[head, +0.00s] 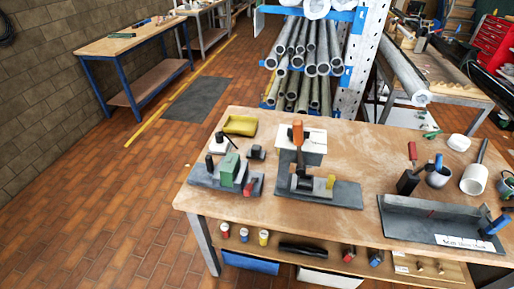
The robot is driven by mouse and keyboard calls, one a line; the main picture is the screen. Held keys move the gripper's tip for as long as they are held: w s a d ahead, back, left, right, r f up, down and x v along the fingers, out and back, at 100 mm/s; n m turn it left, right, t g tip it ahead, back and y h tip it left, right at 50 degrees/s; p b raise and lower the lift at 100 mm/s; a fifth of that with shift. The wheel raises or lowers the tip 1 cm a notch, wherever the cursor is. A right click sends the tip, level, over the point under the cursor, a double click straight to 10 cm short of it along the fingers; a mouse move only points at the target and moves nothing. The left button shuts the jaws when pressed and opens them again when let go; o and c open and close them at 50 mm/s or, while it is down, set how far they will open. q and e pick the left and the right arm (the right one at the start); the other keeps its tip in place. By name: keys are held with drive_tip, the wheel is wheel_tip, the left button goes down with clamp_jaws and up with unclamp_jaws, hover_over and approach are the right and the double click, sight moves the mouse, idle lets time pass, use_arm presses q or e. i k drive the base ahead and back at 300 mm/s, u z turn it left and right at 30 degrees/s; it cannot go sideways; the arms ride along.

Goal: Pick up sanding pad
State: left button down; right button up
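I cannot tell for sure which thing is the sanding pad. A yellow-olive pad-like or shallow tray-like piece (240,125) lies at the back left of the wooden workbench (350,223). A green block (229,168) stands on a grey plate (202,178) at the bench's left, with a small red piece (258,187) beside it. A small dark block (256,153) sits behind the plate. A small yellow piece (331,182) is on the middle fixture. Neither of my grippers is in the head view.
A grey base plate (345,194) carries an orange-handled clamp (298,135). A dark angled fixture (405,217) with a label lies at the right, below a white cylinder (474,180) and a grey mug (438,177). A pipe rack (310,60) stands behind.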

sight(256, 153)
drive_tip(key=z, duration=1.1)
drive_tip(key=i, duration=0.45)
drive_tip(key=u, duration=1.9)
